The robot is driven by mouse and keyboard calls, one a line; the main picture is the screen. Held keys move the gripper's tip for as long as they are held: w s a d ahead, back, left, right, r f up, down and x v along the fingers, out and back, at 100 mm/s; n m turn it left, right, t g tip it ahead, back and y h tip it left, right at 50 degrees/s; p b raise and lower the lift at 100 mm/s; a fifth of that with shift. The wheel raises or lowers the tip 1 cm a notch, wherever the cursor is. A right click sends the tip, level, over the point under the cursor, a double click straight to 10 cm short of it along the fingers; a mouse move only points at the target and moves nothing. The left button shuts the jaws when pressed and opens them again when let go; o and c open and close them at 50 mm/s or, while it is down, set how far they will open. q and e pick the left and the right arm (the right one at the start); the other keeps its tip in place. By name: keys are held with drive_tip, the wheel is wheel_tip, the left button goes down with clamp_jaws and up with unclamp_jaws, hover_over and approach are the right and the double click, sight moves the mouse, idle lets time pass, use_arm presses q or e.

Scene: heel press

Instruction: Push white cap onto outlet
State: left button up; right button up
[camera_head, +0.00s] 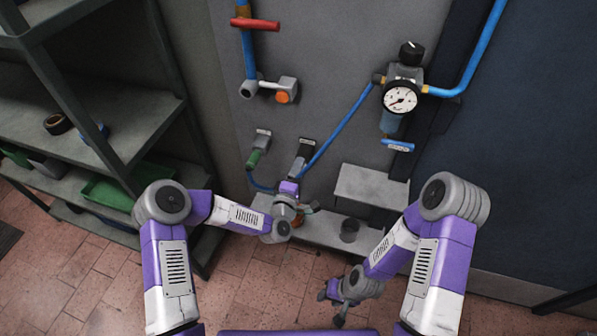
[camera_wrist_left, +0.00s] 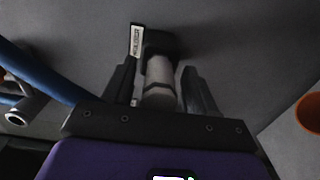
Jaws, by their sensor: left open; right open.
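A black wall outlet (camera_head: 303,150) with a small label sits low on the grey panel. In the left wrist view, a pale grey-white cylinder (camera_wrist_left: 159,80), which looks like the white cap, is at the near end of the black outlet (camera_wrist_left: 158,43). Whether it is fully seated cannot be told. My left gripper (camera_head: 293,178) is just below the outlet; its open fingers (camera_wrist_left: 160,88) stand on either side of the cylinder, with a gap visible at the right finger. My right gripper (camera_head: 331,304) is open and empty, low over the floor.
A green-ended outlet (camera_head: 254,158) with a blue hose (camera_head: 340,128) nearby stands left. A pressure gauge (camera_head: 400,99) is at upper right. An orange round object (camera_wrist_left: 313,114) is at right in the wrist view. Shelves (camera_head: 135,115) stand left.

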use_arm(q)
drive_tip(key=shift+w+d, duration=0.1)
drive_tip(key=shift+w, duration=0.15)
drive_tip(key=shift+b, duration=0.55)
idle(0.9)
clamp_jaws()
drive_tip(key=shift+s, duration=0.1)
drive_tip(key=shift+v, duration=2.95)
